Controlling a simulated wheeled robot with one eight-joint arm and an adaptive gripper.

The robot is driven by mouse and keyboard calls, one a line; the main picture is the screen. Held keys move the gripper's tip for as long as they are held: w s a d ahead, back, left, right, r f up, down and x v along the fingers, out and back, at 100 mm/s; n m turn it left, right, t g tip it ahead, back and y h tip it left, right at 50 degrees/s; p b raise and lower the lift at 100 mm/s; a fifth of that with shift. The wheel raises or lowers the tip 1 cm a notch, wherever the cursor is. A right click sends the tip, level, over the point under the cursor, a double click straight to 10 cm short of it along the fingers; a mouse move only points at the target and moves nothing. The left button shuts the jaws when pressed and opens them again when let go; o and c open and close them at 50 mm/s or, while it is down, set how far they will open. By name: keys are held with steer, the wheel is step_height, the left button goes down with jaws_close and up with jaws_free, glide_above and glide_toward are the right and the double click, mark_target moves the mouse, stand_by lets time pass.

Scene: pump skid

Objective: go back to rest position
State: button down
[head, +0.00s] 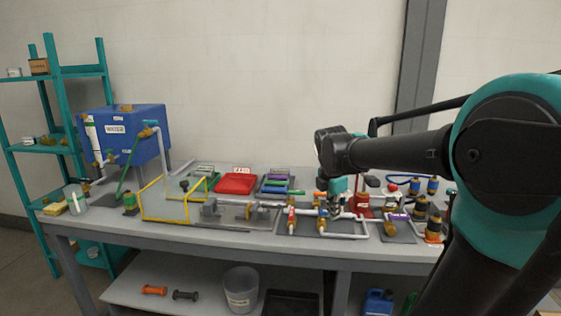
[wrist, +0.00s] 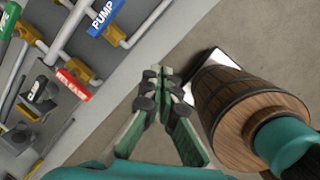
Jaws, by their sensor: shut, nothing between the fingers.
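My gripper (head: 336,207) hangs from my arm above the right half of the bench (head: 200,232), in front of the pipework, in the head view. In the wrist view my gripper (wrist: 158,88) has its two green fingers together at the tips, with nothing between them. It points down past the bench edge, apart from the pipes, with floor behind the fingertips. In the head view its fingertips are small and hard to make out against the pipes.
A blue water tank (head: 140,145) and a yellow frame (head: 150,213) stand at left. A red tray (head: 236,183) lies at the back middle. The wrist view shows a blue PUMP label (wrist: 105,17) and red RELEASE label (wrist: 73,86). A bucket (head: 241,288) stands on the lower shelf.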

steer(key=s+d+f+m+t+y, duration=0.1)
steer(key=s+d+f+m, duration=0.1)
steer(key=s+f+m, duration=1.4)
step_height(320, 180, down, 2)
steer(key=m, duration=0.6)
steer(key=shift+s+d+m+t+y, duration=0.15)
steer(key=shift+d+m+t+y, duration=0.15)
steer(key=shift+d+m+t, duration=0.1)
